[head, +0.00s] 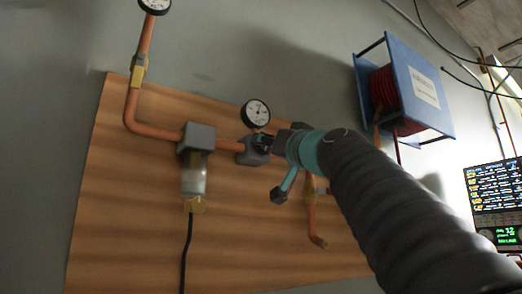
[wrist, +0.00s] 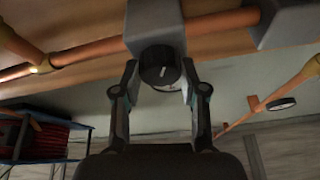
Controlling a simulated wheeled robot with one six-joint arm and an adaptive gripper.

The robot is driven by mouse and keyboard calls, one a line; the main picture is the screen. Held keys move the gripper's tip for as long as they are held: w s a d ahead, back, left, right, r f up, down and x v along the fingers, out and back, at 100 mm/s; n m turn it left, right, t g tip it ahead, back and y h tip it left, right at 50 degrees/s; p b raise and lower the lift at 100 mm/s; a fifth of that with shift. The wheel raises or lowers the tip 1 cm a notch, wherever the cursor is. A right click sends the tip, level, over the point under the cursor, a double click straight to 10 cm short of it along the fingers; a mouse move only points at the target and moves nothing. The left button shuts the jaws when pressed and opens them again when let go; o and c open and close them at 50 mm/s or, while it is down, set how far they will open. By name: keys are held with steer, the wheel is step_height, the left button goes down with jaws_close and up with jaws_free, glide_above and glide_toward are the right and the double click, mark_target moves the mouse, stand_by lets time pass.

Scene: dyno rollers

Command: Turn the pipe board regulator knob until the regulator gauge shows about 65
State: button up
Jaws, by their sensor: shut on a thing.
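The regulator knob (wrist: 160,72) is a dark round knob with a pale mark, under the grey regulator body (wrist: 153,22) in the wrist view. My gripper (wrist: 159,78) has one finger on each side of the knob and is shut on it. In the head view my gripper (head: 266,143) reaches the regulator (head: 250,155) from the right, and the knob is mostly hidden behind it. The regulator gauge (head: 256,112) sits just above the regulator, with a white face and dark rim. Its needle reading is too small to tell.
Copper pipe (head: 150,132) runs along the wooden board (head: 120,220). A filter bowl (head: 194,176) hangs left of the regulator. Another gauge (head: 155,5) is at the top left. A blue hose reel frame (head: 420,90) and a screen (head: 497,190) are at the right.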

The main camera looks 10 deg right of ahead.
steer(key=shift+f+b, duration=0.1)
steer(key=shift+b, duration=0.2)
steer(key=n+y+b, duration=0.1)
steer(key=n, duration=0.1)
steer(key=shift+d+f+n+g+b, duration=0.1)
steer(key=shift+n+g+b, duration=0.2)
steer(key=shift+n+b, duration=0.1)
steer(key=shift+n+y+b, duration=0.45)
steer(key=shift+n+y, duration=0.35)
steer(key=shift+n, duration=0.4)
steer(key=n, duration=0.1)
steer(key=n+g+y, duration=0.1)
steer(key=n, duration=0.2)
steer(key=shift+r+g+y, duration=0.3)
steer(key=shift+g+y, duration=0.1)
steer(key=shift+n+g+y+p, duration=0.3)
steer(key=shift+n+g+y, duration=0.15)
steer(key=shift+n, duration=1.15)
steer(key=o, duration=1.2)
steer(key=shift+c, duration=0.2)
steer(key=shift+s, duration=0.15)
